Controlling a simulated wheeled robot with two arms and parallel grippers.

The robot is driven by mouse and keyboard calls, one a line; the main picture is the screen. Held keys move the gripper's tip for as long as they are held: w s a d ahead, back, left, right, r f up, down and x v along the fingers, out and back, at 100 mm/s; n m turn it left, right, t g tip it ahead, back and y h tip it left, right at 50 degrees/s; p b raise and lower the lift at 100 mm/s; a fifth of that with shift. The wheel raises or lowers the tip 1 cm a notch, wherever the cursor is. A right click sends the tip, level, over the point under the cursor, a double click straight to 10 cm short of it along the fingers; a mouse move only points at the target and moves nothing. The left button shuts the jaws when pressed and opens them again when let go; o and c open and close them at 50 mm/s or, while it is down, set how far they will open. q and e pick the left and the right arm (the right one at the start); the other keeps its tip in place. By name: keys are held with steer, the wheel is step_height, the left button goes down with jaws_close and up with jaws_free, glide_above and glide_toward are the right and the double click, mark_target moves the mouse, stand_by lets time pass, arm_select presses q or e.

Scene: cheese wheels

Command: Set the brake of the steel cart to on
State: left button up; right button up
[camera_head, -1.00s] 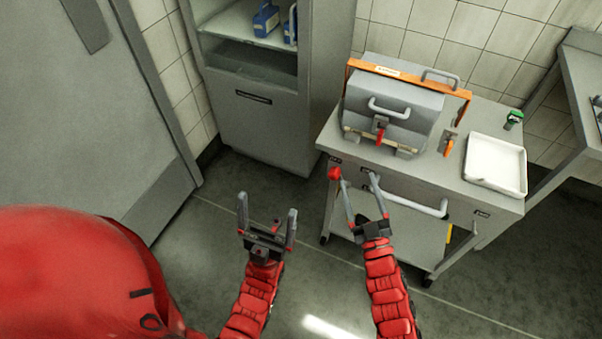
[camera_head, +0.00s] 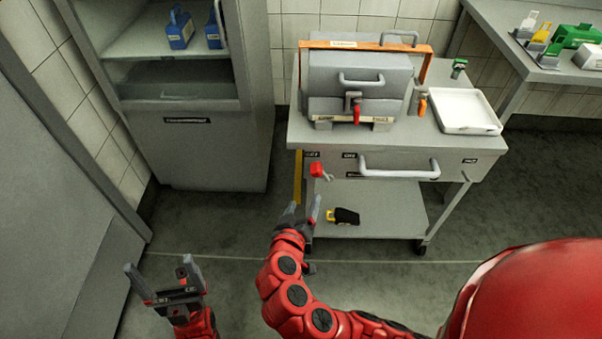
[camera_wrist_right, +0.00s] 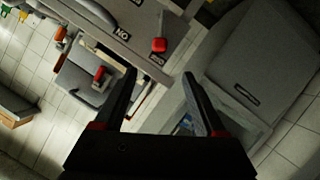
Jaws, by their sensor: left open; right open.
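The steel cart (camera_head: 400,156) stands right of centre in the head view. A brake lever with a red knob (camera_head: 317,170) is on its front panel at the left end, below the left of two small labels. In the right wrist view the red knob (camera_wrist_right: 158,44) is close to one label; another label, upside down and seemingly reading ON, (camera_wrist_right: 122,32) is to its left. My right gripper (camera_head: 303,205) is open, below and slightly left of the knob, apart from it. The wrist view shows its empty fingers (camera_wrist_right: 158,73). My left gripper (camera_head: 159,265) is open and empty over the floor, far left.
A long grey handle (camera_head: 400,174) runs along the cart front, right of the knob. A grey press with an orange frame (camera_head: 436,62) and a white tray (camera_head: 466,108) are on top. A black item (camera_head: 346,216) lies on the lower shelf. A cabinet (camera_head: 212,150) stands left.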

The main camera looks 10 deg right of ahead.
mark_target(315, 174)
steer(key=p+x, duration=0.2)
steer(key=x, duration=1.5)
steer(key=shift+c, duration=0.3)
jaws_close()
steer(key=shift+f, duration=0.1)
stand_by(0.5)
